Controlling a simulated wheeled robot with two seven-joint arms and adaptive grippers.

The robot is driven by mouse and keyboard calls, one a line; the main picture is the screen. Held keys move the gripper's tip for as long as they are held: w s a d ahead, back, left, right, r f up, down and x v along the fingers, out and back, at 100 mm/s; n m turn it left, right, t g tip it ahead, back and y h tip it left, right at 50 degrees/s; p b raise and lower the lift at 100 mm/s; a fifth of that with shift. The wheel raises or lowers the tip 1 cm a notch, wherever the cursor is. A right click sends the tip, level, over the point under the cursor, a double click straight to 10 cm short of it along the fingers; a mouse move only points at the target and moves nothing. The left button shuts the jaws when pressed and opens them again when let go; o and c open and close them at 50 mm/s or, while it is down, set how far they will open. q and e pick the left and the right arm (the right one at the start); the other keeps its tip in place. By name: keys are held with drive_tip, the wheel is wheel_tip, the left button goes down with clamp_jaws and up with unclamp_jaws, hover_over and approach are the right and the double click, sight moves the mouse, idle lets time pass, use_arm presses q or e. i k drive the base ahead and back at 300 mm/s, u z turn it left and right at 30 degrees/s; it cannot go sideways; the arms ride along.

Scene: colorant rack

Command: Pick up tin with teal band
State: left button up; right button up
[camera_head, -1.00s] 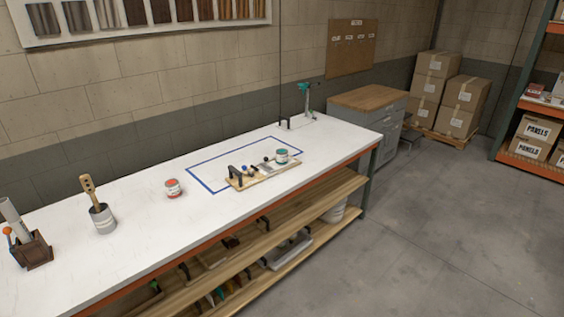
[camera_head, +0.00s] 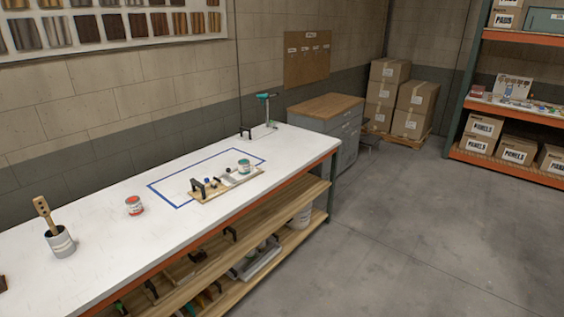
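A small tin with a teal band (camera_head: 244,166) stands upright at the right end of a wooden board (camera_head: 207,194) on the white workbench (camera_head: 110,240). The board lies partly over a blue taped rectangle (camera_head: 161,194). A similar tin with a red band (camera_head: 134,206) stands on the bench to the left, outside the tape. Neither of my grippers shows in the head view, and nothing is seen touching the teal tin.
On the board sit a black clamp-like handle (camera_head: 198,188) and small parts. A pot with wooden tools (camera_head: 60,242) stands at the left. A wood-topped cabinet (camera_head: 326,108) stands beyond the bench. Open floor (camera_head: 410,230) lies at right, before shelving (camera_head: 520,115).

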sight(244, 164)
drive_tip(key=z, duration=0.4)
drive_tip(key=i, duration=1.8)
drive_tip(key=u, duration=0.4)
drive_tip(key=i, duration=0.85)
drive_tip(key=u, duration=1.4)
drive_tip(key=i, duration=0.75)
drive_tip(key=u, duration=0.7)
